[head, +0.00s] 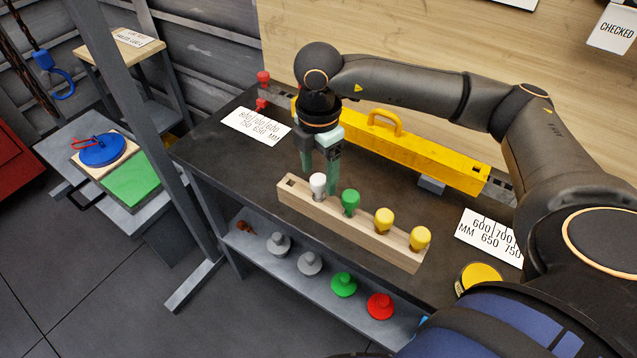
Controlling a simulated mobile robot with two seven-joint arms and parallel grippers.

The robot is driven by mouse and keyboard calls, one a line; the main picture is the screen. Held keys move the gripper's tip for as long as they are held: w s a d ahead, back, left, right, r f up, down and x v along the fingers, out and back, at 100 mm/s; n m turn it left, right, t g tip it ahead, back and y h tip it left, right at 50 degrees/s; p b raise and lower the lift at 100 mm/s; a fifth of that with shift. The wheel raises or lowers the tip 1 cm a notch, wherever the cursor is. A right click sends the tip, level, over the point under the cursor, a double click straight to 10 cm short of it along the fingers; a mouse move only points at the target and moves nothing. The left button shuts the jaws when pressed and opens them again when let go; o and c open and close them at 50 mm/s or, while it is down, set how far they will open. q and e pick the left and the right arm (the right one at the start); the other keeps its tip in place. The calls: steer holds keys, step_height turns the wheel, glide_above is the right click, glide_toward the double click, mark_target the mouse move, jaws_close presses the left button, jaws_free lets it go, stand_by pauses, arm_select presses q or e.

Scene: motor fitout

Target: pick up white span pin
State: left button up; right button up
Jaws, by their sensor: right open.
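The white span pin (318,186) stands upright in a wooden block (365,240) on the dark bench. A green pin (350,202) and two yellow pins (384,221) stand to its right in the same block. An empty square hole (290,183) shows at the block's left end. My right gripper (319,187) points down just above and behind the white pin, its greenish fingers apart and open. I cannot tell from this view whether the fingers are on either side of the pin's head. My left gripper is not in view.
A yellow bar with a handle (400,140) lies at the back of the bench. Label cards (257,125) lie on the bench. A lower shelf (262,255) holds grey, green and red knobs. A grey post (140,110) stands at the left.

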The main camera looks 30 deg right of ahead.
mark_target(319, 195)
steer(key=shift+f, duration=1.15)
jaws_close()
